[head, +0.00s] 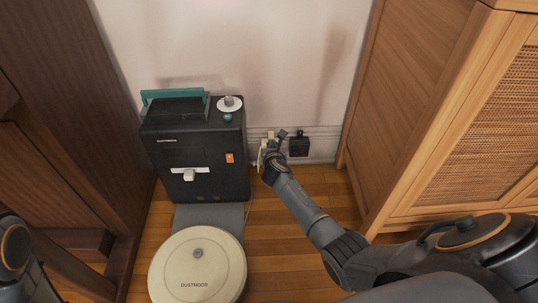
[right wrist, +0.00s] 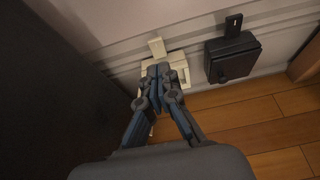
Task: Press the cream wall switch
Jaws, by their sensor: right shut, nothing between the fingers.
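The cream wall switch (right wrist: 178,62) is low on the wall, with a small cream tab standing up at its top. In the head view the cream switch (head: 262,153) is mostly hidden behind my right gripper (head: 274,152). My right gripper (right wrist: 157,72) is shut and empty, its fingertips in front of the switch plate. I cannot tell whether the fingertips touch it. My left arm shows only at the lower left edge of the head view; its gripper is out of view.
A black wall box (head: 299,146) is mounted just right of the switch. A dark dock unit (head: 195,150) with a teal handle stands left, a round cream robot vacuum (head: 197,268) in front of it. A wooden cabinet (head: 420,110) stands right. Some wooden floor (head: 285,240) is clear.

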